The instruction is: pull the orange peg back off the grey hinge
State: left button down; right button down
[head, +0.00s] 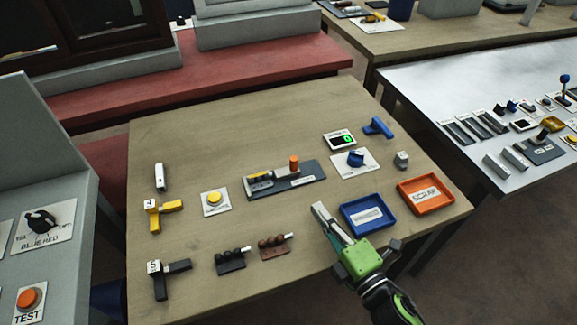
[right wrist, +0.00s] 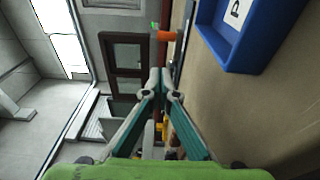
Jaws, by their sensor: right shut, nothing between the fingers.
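The orange peg (head: 294,162) stands upright on the dark plate in the middle of the wooden table, at the right end of the grey hinge (head: 280,175). Whether it sits in the hinge or only beside it is too small to tell. In the right wrist view the orange peg (right wrist: 166,36) shows beyond the fingertips. My right gripper (head: 319,208) is near the table's front edge, in front of the hinge plate and apart from it. Its fingers (right wrist: 161,77) are shut with nothing between them. My left gripper is not in view.
A blue tray (head: 385,226) lies just right of my right gripper, with an orange scrap tray (head: 453,200) beyond it. Bare wood lies behind the plate.

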jog(key=x, duration=1.5)
jog(key=shift+w+a+b, duration=0.2)
jog(key=shift+w+b, duration=0.05)
jog(key=shift+b, duration=0.1)
jog(key=shift+w+d, duration=0.25)
jog(key=shift+d, duration=0.5)
jog(key=shift+w+d, duration=0.25)
jog(key=shift+d, duration=0.5)
notch_tip(320, 180, up, 10)
jog(key=shift+a, duration=0.2)
